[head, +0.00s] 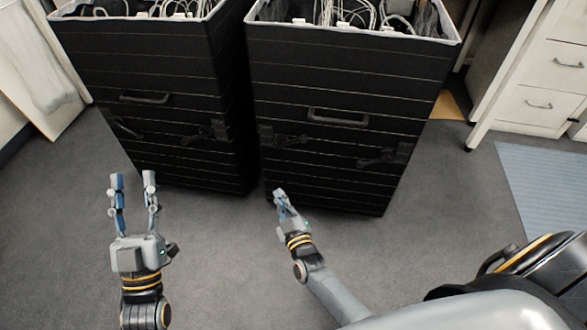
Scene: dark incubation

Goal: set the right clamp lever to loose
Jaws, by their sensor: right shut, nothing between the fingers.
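Two tall black cases stand side by side on the floor, a left case (150,75) and a right case (350,80). Each front carries a handle and a pair of dark clamp levers. On the right case, the right clamp lever (384,157) slants, and a left lever (284,138) sits near the other edge. I cannot tell whether either is loose or tight. My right gripper (280,193) is shut and empty, in front of the right case's lower left corner and apart from the levers. My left gripper (133,178) is open and empty, in front of the left case.
The left case has levers too, one at its right (207,132) and one at its left (125,128). Cables fill both open tops. A white drawer cabinet (540,85) stands at right, near a blue-grey mat (545,185). The grey floor (220,260) before the cases is clear.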

